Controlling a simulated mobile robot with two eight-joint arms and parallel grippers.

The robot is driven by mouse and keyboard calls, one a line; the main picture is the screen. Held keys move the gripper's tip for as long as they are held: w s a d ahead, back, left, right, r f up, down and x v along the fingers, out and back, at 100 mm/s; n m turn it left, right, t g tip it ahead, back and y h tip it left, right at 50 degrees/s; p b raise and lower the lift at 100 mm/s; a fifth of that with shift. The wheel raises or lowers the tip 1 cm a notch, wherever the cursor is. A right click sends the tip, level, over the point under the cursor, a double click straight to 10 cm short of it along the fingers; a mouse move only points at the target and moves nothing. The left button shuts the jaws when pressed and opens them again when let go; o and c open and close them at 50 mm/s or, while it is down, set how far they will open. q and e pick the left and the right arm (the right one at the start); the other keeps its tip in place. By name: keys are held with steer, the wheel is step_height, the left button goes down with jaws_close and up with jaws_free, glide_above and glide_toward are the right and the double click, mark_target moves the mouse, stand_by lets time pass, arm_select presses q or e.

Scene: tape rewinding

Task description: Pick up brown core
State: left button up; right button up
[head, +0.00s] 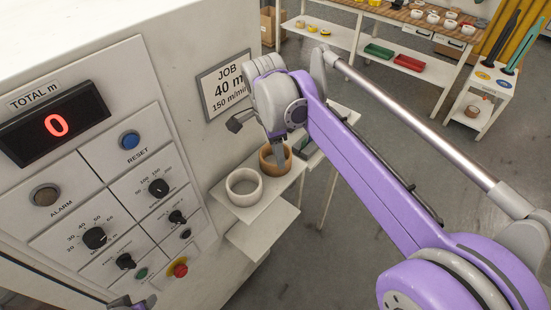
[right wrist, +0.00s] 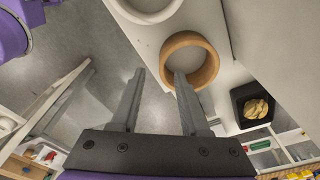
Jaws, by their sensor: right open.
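The brown core (head: 287,164) is an upright open ring on a small pale shelf (head: 262,207) at the machine's side. A white core (head: 234,190) stands beside it, nearer to me. My right gripper (head: 277,152) points down at the brown core, its fingers partly hiding the ring. In the right wrist view the right gripper (right wrist: 159,74) is open with nothing between its fingers. There one fingertip overlaps the near rim of the brown core (right wrist: 213,66), and the other is outside the ring. I cannot tell whether they touch. The left gripper's jaws do not show.
The machine's control panel (head: 120,190) fills the left, with a red stop button (head: 180,270). A lower shelf (head: 262,234) sits under the core shelf. A workbench (head: 405,20) with trays stands at the back. Grey floor is open between.

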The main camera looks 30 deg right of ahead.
steer(key=f, duration=0.5)
steer(key=shift+d+f, duration=0.15)
steer(key=shift+d, duration=0.25)
jaws_close()
